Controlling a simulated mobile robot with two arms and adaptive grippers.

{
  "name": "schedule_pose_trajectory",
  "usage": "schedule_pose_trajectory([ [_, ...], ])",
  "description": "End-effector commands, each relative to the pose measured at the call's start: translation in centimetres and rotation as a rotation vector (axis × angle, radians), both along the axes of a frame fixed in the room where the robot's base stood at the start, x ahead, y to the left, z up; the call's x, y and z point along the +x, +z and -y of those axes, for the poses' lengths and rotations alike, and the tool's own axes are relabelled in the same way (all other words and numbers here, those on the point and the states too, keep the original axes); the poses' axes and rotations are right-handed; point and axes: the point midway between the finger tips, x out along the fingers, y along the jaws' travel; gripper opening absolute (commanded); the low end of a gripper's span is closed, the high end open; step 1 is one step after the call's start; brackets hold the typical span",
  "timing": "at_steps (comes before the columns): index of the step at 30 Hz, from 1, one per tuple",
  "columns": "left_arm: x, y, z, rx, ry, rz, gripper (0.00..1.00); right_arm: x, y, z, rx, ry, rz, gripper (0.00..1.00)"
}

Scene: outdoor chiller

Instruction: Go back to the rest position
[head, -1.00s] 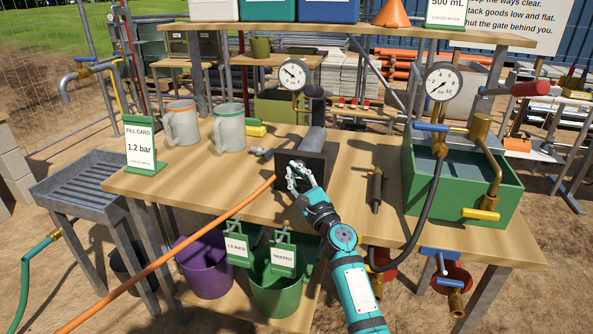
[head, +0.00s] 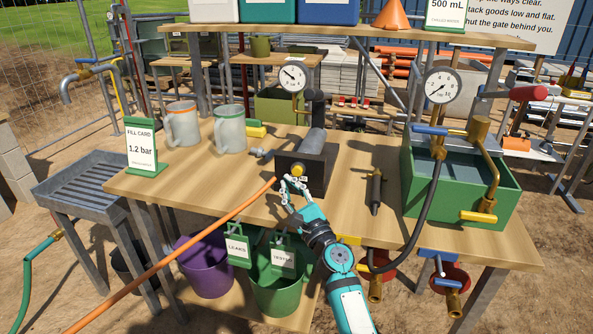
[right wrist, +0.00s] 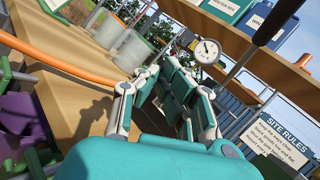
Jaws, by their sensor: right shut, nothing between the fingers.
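My right gripper (head: 293,183) is shut and empty. In the head view it is just in front of the dark block (head: 318,172) on the wooden bench (head: 238,196), below a small yellow fitting (head: 298,169) on the block's face. An orange hose (head: 190,246) runs up to the block, just left of the gripper. In the right wrist view the shut fingers (right wrist: 160,75) point over the bench, apart from the hose (right wrist: 60,62). My left gripper is not in view.
A gauge (head: 293,77) stands behind the block. Two grey jugs (head: 230,128) and a fill card (head: 142,147) are at the left. A green water tank (head: 460,195) with a gauge and black hose is at the right. Purple (head: 203,268) and green buckets (head: 278,292) stand below.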

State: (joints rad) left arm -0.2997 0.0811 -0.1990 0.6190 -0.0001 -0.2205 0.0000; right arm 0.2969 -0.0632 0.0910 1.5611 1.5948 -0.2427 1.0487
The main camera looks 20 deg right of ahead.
Motion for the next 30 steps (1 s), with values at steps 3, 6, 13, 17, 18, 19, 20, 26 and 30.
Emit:
schedule_pose_trajectory([
  [3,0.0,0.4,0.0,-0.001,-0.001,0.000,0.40,-1.0,0.1,-0.7,0.002,0.001,-0.001,0.00],
  [6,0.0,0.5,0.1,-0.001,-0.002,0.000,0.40,-1.4,0.1,-1.0,0.001,0.000,0.000,0.00],
  [13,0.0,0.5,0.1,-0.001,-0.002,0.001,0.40,-1.5,0.0,-1.1,0.000,0.000,0.001,0.00],
  [17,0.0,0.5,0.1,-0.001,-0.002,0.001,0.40,-1.5,0.0,-1.1,0.000,0.000,0.001,0.00],
  [18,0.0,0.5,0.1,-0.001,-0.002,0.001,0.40,-1.5,0.0,-1.1,0.000,0.000,0.001,0.00],
  [19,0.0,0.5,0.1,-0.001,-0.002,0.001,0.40,-1.5,0.0,-1.1,0.000,0.000,0.001,0.00],
  [20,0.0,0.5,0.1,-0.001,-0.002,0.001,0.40,-1.5,0.0,-1.1,-0.003,0.002,0.000,0.00],
  [26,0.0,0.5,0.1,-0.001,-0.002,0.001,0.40,-5.0,-2.1,-4.1,-0.337,0.071,0.014,0.00],
  [30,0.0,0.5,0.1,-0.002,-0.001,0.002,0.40,-11.7,-7.5,-8.4,-0.907,0.224,0.030,0.00],
])
